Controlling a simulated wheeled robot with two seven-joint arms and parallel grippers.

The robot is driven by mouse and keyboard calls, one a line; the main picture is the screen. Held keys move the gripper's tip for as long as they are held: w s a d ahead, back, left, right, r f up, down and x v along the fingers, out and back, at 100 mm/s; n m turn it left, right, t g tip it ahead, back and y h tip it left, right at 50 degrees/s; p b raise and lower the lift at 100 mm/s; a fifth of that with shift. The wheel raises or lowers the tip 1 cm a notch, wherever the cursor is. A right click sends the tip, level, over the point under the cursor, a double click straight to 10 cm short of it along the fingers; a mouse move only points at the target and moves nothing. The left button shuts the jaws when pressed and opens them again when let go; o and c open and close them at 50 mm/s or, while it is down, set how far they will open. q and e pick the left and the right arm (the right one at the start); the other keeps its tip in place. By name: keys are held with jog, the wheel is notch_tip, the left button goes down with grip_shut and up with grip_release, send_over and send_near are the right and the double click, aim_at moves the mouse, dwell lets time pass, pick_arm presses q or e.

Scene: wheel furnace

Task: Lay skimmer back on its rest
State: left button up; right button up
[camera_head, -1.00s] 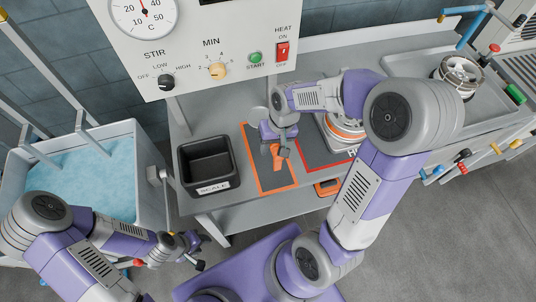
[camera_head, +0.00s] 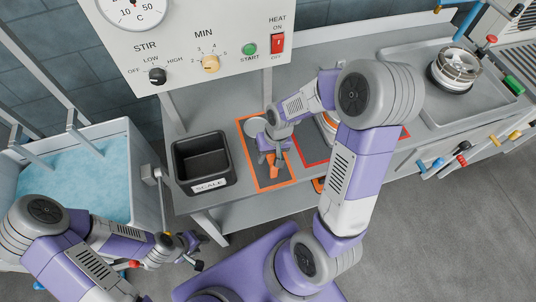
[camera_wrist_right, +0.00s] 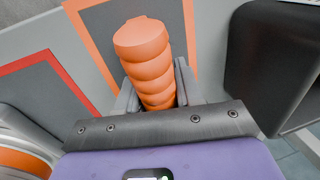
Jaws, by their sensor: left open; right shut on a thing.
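The skimmer's orange ribbed handle (camera_head: 272,169) lies between the fingers of my right gripper (camera_head: 269,154), which is shut on it. The handle also shows in the right wrist view (camera_wrist_right: 146,55), its rounded end pointing away from the gripper. A round grey disc (camera_head: 254,126), which looks like the skimmer's head, is beyond the gripper. The handle is over the orange-bordered grey mat (camera_head: 288,182); I cannot tell whether it touches. My left gripper (camera_head: 191,248) is open and empty, low in front of the blue-filled tank.
A black bin (camera_head: 206,185) marked SCALE stands left of the mat. A red-bordered mat (camera_head: 311,154) lies to the right, partly behind my right arm. The control panel (camera_head: 195,40) hangs above. A tank (camera_head: 75,180) of blue material is at left and a sink (camera_head: 475,105) at right.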

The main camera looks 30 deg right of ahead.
jog(key=o, duration=1.1)
jog(key=shift+r+p, duration=0.3)
jog(key=shift+r, duration=0.05)
notch_tip(320, 180, up, 11)
jog(key=d+p, duration=0.2)
jog(key=shift+s+r+p, duration=0.2)
jog(key=shift+s+p, duration=0.1)
jog(key=shift+s, duration=0.05)
